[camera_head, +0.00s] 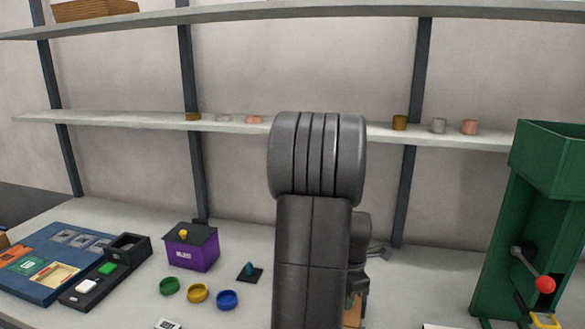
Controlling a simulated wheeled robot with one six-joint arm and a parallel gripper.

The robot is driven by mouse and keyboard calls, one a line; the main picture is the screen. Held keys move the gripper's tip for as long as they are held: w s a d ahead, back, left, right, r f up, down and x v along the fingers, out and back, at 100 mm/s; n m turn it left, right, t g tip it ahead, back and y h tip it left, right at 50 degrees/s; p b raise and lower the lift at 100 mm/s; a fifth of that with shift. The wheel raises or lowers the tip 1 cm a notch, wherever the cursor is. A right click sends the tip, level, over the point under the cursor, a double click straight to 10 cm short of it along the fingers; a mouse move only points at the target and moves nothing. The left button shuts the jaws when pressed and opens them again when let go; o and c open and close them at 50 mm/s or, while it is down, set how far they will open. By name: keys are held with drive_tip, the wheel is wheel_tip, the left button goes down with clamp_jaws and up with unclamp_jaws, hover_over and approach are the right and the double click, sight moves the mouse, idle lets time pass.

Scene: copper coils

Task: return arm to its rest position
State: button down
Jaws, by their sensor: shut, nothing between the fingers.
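My dark grey arm stands upright in the middle of the head view, its thick ribbed joint in front of the lower shelf. My gripper (378,254) shows only in part, just right of the arm and low over the worktable (415,285). It is shut and empty. The arm hides the rest of it and the table area behind. No copper coil can be made out for certain; small copper-coloured pieces (469,127) sit on the lower shelf (350,130).
A green machine (545,165) with a red-knobbed lever (544,284) stands at right. A purple box (192,250), several coloured rings (197,293), a black tray (100,280) and a blue board (50,255) occupy the left. A brownish block (352,311) is partly hidden by the arm.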

wheel_tip(320, 180, up, 11)
drive_tip(key=p, duration=0.8)
wheel_tip(320, 180, down, 12)
drive_tip(key=b, duration=0.8)
drive_tip(key=shift+r+b, duration=0.15)
drive_tip(key=shift+b, duration=0.15)
wheel_tip(320, 180, up, 4)
drive_tip(key=p, duration=0.2)
drive_tip(key=shift+f+p, duration=0.2)
drive_tip(key=shift+p, duration=0.2)
drive_tip(key=shift+s+d+f+b, duration=0.15)
drive_tip(key=shift+s+d+f, duration=0.1)
drive_tip(key=shift+d, duration=0.7)
drive_tip(key=shift+s+d+f+b, duration=0.1)
drive_tip(key=shift+s+d+b, duration=0.15)
drive_tip(key=shift+d, duration=0.7)
drive_tip(key=shift+s+d+f+b, duration=0.1)
drive_tip(key=shift+s+d+f, duration=0.15)
drive_tip(key=shift+d, duration=0.7)
drive_tip(key=shift+r, duration=0.1)
